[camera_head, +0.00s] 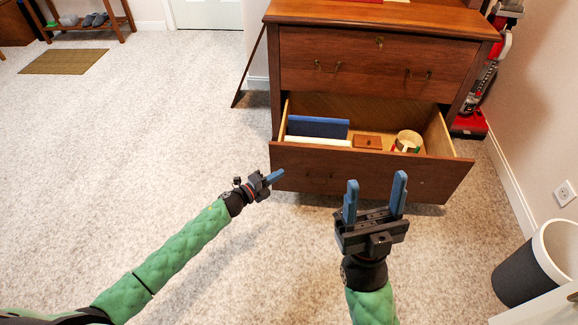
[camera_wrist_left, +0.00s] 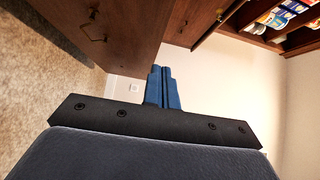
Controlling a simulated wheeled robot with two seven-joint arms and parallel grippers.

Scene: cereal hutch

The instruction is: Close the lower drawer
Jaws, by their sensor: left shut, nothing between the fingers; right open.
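The lower drawer (camera_head: 345,176) of the wooden hutch is pulled far out, and its inside shows from above. It holds a blue box (camera_head: 318,127), a white item, a small brown box and a round container. My left gripper (camera_head: 275,176) is shut and empty beside the left end of the drawer front; I cannot tell if it touches. Its closed blue fingers show in the left wrist view (camera_wrist_left: 163,88) near a wooden front with metal handles. My right gripper (camera_head: 376,194) is open and empty, its fingers pointing at the right part of the drawer front.
The upper drawer (camera_head: 375,65) is shut. A red vacuum cleaner (camera_head: 470,122) stands right of the hutch, by the wall. A grey bin (camera_head: 535,265) stands at the lower right.

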